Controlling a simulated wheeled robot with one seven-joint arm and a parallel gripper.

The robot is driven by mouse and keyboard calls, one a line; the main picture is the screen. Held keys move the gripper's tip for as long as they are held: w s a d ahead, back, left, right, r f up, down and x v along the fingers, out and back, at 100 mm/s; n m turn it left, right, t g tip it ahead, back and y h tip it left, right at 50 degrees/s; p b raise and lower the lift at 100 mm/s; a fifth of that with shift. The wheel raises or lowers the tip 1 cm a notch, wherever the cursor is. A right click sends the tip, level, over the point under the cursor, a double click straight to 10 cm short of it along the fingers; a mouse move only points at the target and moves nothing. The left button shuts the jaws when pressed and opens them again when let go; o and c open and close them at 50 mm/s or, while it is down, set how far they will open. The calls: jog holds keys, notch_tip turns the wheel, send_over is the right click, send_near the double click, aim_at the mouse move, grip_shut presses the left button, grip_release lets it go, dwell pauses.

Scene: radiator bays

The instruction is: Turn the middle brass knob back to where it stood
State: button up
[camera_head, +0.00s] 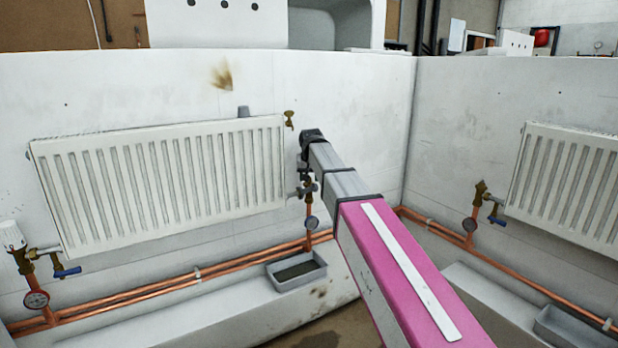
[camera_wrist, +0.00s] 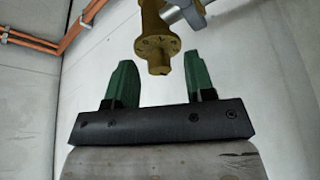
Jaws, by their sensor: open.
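A brass fitting (camera_wrist: 158,45) with a round flange and a narrower stub end shows at the top of the wrist view, the stub between the fingertips as seen there. My gripper (camera_wrist: 159,62) is open, with a green finger on each side and nothing held. I cannot tell the exact depth gap to the stub. In the head view, a brass valve (camera_head: 308,184) stands at the right end of the left radiator, partly hidden by my arm. My gripper's dark end (camera_head: 312,135) is above it; its fingers are hidden there.
Another brass valve (camera_head: 481,188) stands beside the right radiator (camera_head: 570,185). Copper pipes (camera_head: 170,289) and a grey tray (camera_head: 297,271) lie low along the wall.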

jog(key=shift+r, duration=0.1)
jog(key=v, duration=1)
jog(key=shift+r, duration=0.25)
jog(key=shift+s, duration=0.15)
